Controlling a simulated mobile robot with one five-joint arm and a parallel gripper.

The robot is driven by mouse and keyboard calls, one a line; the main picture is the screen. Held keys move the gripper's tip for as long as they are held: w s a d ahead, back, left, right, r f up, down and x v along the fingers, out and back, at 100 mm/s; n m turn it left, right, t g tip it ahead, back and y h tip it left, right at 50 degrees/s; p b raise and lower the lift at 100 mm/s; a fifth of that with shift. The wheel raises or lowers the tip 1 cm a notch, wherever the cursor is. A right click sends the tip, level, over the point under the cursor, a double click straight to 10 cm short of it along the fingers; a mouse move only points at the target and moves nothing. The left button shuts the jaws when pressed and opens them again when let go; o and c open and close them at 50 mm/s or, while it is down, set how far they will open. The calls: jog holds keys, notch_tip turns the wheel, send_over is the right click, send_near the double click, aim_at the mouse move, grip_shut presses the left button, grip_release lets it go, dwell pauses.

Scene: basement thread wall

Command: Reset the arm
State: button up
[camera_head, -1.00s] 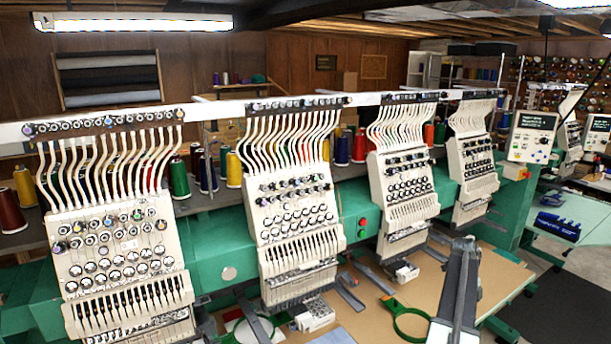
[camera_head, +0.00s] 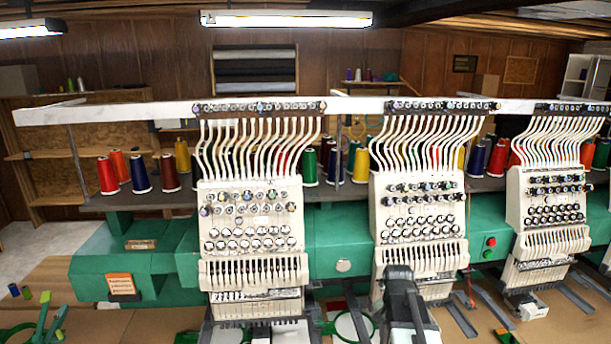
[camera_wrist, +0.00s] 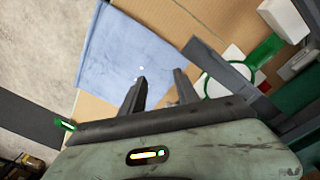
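My gripper (camera_wrist: 160,84) shows in the wrist view with its two dark fingers apart and nothing between them. In the head view my dark arm (camera_head: 402,300) rises at the bottom centre, in front of the second embroidery head from the left (camera_head: 418,215). The gripper's fingers cannot be made out there.
A green embroidery machine (camera_head: 345,235) with several white heads spans the head view, thread cones (camera_head: 107,176) behind it. Green hoops (camera_head: 355,325) lie low in front. In the wrist view, a grey bar (camera_wrist: 220,70) and green hoop (camera_wrist: 262,52) lie right of the fingers.

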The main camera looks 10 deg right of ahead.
jog(key=s+a+n, duration=0.3)
jog(key=a+n, duration=0.6)
jog(key=a, duration=0.8)
notch_tip(320, 180, down, 10)
jog(key=s+b, duration=0.1)
jog(key=b, duration=0.9)
jog(key=shift+s+d+y, duration=0.15)
jog(key=shift+s+y, duration=0.2)
jog(key=shift+y, duration=0.05)
